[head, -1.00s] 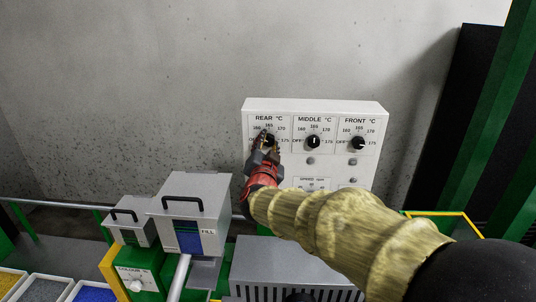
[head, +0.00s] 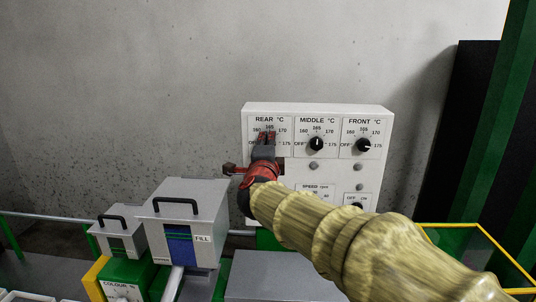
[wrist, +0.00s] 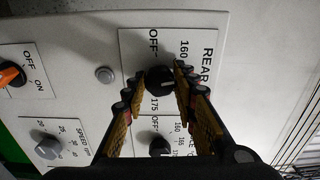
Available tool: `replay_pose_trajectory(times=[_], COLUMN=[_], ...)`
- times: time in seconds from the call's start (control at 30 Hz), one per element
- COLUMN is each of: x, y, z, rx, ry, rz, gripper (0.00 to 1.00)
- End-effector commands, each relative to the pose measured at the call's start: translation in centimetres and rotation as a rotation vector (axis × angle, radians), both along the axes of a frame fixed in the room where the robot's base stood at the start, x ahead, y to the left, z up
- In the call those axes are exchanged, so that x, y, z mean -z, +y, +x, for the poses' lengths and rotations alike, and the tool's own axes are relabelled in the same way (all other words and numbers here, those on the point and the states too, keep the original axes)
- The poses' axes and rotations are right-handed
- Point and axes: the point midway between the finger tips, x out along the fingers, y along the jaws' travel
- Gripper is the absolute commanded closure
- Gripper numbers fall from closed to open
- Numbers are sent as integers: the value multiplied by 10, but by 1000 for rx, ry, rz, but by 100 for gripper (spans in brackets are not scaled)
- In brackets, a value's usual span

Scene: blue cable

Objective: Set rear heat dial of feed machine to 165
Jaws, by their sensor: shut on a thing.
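The feed machine's white control panel (head: 325,182) faces me with REAR, MIDDLE and FRONT heat dials in its top row. My gripper (head: 267,137) is at the rear dial and covers most of it in the head view. In the wrist view, the two fingertips of my gripper (wrist: 160,76) are closed on opposite sides of the black rear dial (wrist: 160,82). The panel appears turned sideways there, with OFF, 160 and 175 readable around the dial. The 165 mark is hidden by a finger, and I cannot tell where the rear pointer stands.
The middle dial (head: 317,144) points up at 165. The front dial (head: 363,146) points right, near 175. A grey speed knob (wrist: 47,147) and an orange switch (wrist: 12,75) are on the panel. A grey FILL hopper (head: 190,215) stands left of my arm.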

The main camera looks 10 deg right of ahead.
Motion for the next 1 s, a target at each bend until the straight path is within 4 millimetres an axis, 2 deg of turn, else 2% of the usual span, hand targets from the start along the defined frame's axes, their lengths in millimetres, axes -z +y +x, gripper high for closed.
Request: replay_pose_trajectory(times=[0.4,0.97,1.0], x=[2,1,1], y=[0,0,0], z=[0,0,0], rx=[0,1,1], ry=[-58,-65,-65], rz=[184,210,210], gripper=[97,97,70])
